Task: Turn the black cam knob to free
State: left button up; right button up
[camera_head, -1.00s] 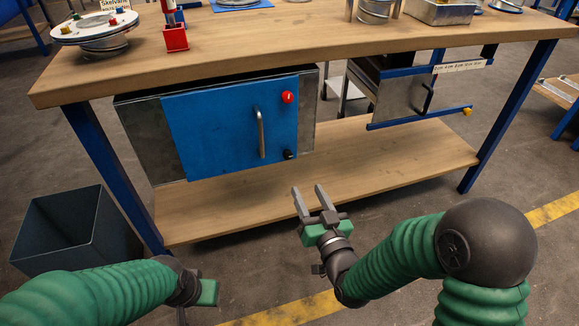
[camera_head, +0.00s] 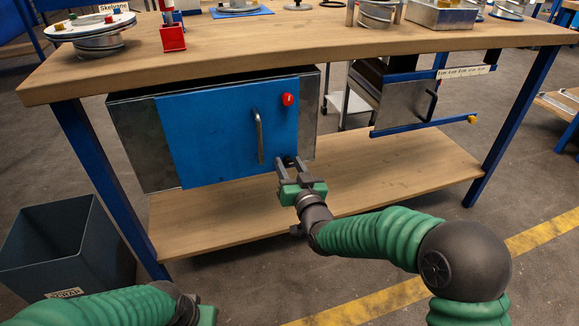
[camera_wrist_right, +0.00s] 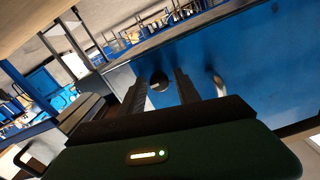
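The black cam knob (camera_head: 289,160) sits at the lower right of the blue cabinet door (camera_head: 205,130), partly hidden by my right gripper. In the right wrist view the black knob (camera_wrist_right: 159,82) shows between the two fingers. My right gripper (camera_head: 288,162) is open, with its fingertips at the knob; I cannot tell whether they touch it. It also shows in the right wrist view (camera_wrist_right: 158,88). My left gripper (camera_head: 205,314) is at the lower left edge, mostly cut off, and its fingers are hidden.
A red knob (camera_head: 288,99) and a vertical handle (camera_head: 259,136) are on the same door. The workbench top (camera_head: 310,50) overhangs the cabinet. The lower shelf (camera_head: 400,165) is bare in front. A dark bin (camera_head: 70,245) stands at left; a drawer unit (camera_head: 405,100) hangs at right.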

jog(key=shift+d, duration=0.1)
grip_shut()
jog(key=shift+n, duration=0.3)
jog(key=n+p, duration=0.1)
jog(key=n, duration=0.1)
jog(key=shift+r+n, duration=0.1)
jog(key=shift+n, duration=0.2)
jog(key=n+p, duration=0.1)
jog(key=n, duration=0.3)
jog(key=shift+n+p, duration=0.3)
jog(key=shift+p, duration=0.05)
jog(key=n+p, duration=0.1)
jog(key=n, duration=0.4)
jog(key=shift+s+a+p, duration=0.1)
jog(key=shift+a+p, duration=0.1)
jog(key=shift+p, duration=0.15)
jog(key=shift+f+n+p, duration=0.2)
jog(key=shift+n+p, duration=0.3)
jog(key=shift+n, duration=1.2)
